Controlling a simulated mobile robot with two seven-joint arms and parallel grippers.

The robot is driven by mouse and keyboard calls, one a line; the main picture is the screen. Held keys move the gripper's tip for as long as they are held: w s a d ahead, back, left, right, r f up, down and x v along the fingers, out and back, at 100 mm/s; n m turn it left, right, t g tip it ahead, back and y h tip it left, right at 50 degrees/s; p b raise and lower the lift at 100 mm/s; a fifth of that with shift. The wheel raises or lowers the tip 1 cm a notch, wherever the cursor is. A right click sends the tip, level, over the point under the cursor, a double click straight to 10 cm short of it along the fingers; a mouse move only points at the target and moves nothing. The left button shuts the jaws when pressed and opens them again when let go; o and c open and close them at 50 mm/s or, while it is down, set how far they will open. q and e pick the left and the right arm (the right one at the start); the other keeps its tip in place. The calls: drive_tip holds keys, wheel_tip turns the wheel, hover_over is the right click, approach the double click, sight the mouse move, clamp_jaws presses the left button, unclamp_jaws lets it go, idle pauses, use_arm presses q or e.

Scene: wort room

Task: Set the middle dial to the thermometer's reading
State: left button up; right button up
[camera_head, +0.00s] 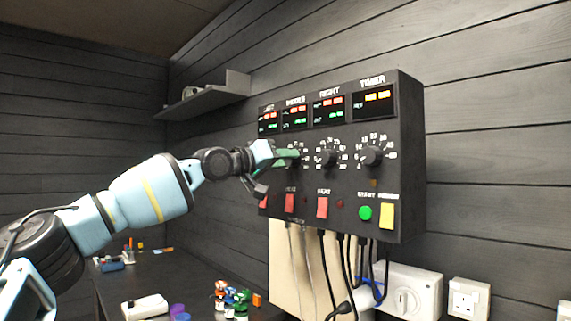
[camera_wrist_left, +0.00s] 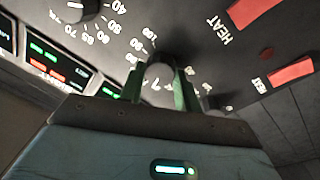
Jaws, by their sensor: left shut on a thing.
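A black control box (camera_head: 345,185) on the wall has displays labelled left, middle, right and timer. My left gripper (camera_head: 290,157) has its green fingers at the middle dial, shut on it. In the left wrist view the middle dial (camera_wrist_left: 160,73) sits between the two green fingers, with white scale numbers around it. Its pointer is too hidden to read. The middle display (camera_head: 295,117) shows red and green digits, too small to read. The left dial is hidden behind my gripper in the head view. No separate thermometer can be made out. My right gripper is out of view.
The right dial (camera_head: 327,158) is close beside my gripper, with the timer dial (camera_head: 372,156) further right. Red heat switches (camera_head: 322,207) and a green start button (camera_head: 365,213) are below. Cables hang under the box. Small bottles (camera_head: 230,299) stand on the bench.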

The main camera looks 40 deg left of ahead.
use_arm(q)
drive_tip(key=shift+m+h+b, duration=0.5)
drive_tip(key=shift+m+b, duration=0.1)
drive_tip(key=shift+m, duration=4.3)
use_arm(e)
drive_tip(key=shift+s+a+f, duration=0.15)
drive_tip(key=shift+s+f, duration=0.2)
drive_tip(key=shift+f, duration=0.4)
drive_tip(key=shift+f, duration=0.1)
use_arm(q)
drive_tip(key=o, duration=1)
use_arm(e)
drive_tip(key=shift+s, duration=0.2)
